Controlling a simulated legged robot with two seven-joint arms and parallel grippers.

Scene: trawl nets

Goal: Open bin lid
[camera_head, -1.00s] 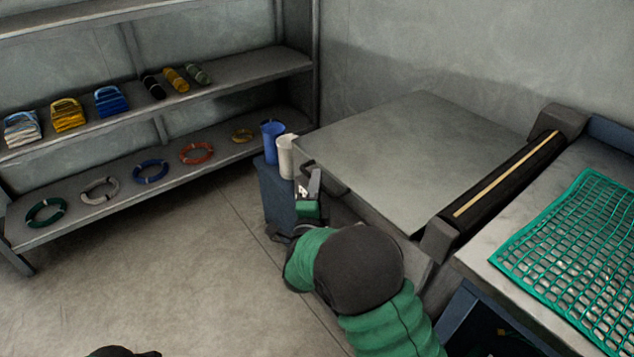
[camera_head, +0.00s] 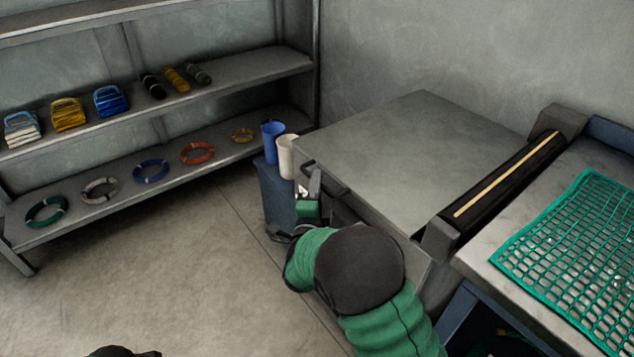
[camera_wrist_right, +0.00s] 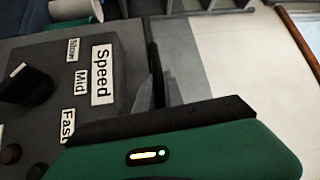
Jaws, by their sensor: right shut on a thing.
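The bin lid (camera_head: 415,150) is a broad grey flat panel on a grey box in the middle right of the head view. A dark handle (camera_head: 331,182) runs along its left front edge. My right gripper (camera_head: 313,182) is at the far end of this handle and is shut on it, though the fingers' contact is small and partly hidden. The lid looks nearly flat; any small tilt is hard to tell. In the wrist view, the green and black hand fills the lower part, and the handle cannot be made out.
Blue and white cups (camera_head: 286,156) stand on a blue cabinet (camera_head: 276,195) beside the gripper. A dark roller (camera_head: 505,182) and a green net (camera_head: 575,255) lie to the right. The wrist view shows a panel with a Speed label (camera_wrist_right: 102,75). Open floor lies left.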

